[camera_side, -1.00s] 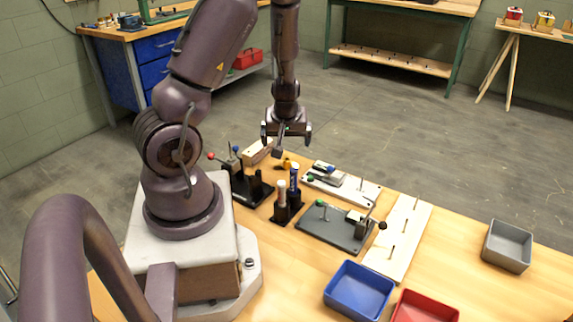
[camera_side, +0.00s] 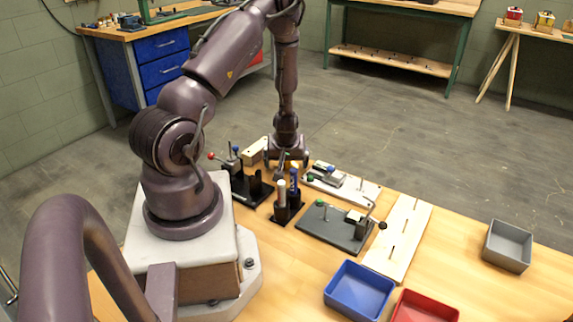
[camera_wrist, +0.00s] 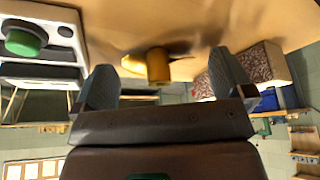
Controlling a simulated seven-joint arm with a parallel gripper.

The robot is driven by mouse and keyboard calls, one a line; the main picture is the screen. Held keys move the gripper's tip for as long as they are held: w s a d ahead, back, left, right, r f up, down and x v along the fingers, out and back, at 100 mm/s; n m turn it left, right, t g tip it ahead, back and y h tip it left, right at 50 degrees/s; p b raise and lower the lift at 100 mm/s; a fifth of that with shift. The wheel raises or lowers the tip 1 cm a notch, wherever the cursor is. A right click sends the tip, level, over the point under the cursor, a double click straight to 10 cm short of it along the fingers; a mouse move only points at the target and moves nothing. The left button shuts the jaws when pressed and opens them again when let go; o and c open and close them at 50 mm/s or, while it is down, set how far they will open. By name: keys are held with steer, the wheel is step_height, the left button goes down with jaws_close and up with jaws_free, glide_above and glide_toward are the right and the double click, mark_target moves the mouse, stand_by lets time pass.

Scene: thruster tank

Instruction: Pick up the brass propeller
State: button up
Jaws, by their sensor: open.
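The brass propeller (camera_wrist: 158,66) shows in the wrist view as a small golden-brown piece with a rounded hub and darker, wing-like parts. It appears between my two fingers in the picture; whether they are level with it I cannot tell. My gripper (camera_wrist: 165,78) is open, its dark fingers spread and nothing held. In the side view my gripper (camera_side: 288,166) is low over the far end of the wooden table and points down. It hides the propeller in that view.
A black toggle fixture (camera_side: 252,189) and wooden block (camera_side: 253,149) stand left of my gripper. A black marker holder (camera_side: 287,212) is in front. White (camera_side: 358,190) and grey (camera_side: 330,232) fixture plates lie right.

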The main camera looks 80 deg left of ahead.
mark_target(287, 169)
steer(key=c, duration=1)
steer(key=shift+o, duration=0.2)
steer(key=shift+r, duration=0.1)
step_height(287, 169, up, 10)
steer(key=w+d+m, duration=0.2)
steer(key=w+d, duration=0.3)
steer(key=w+d+m+t, duration=0.1)
steer(key=w+d+m, duration=0.1)
steer(key=w+d, duration=0.2)
steer(key=w+d+m+t+h, duration=0.1)
steer(key=w+d+m, duration=0.1)
steer(key=w+d, duration=0.3)
steer(key=shift+w+d+r+m, duration=0.1)
steer(key=shift+w+d+m, duration=0.05)
steer(key=shift+w, duration=0.4)
steer(key=shift+w+d+r+m, duration=0.1)
steer(key=shift+w+d+m, duration=0.05)
steer(key=shift+w, duration=0.4)
steer(key=shift+f, duration=1.9)
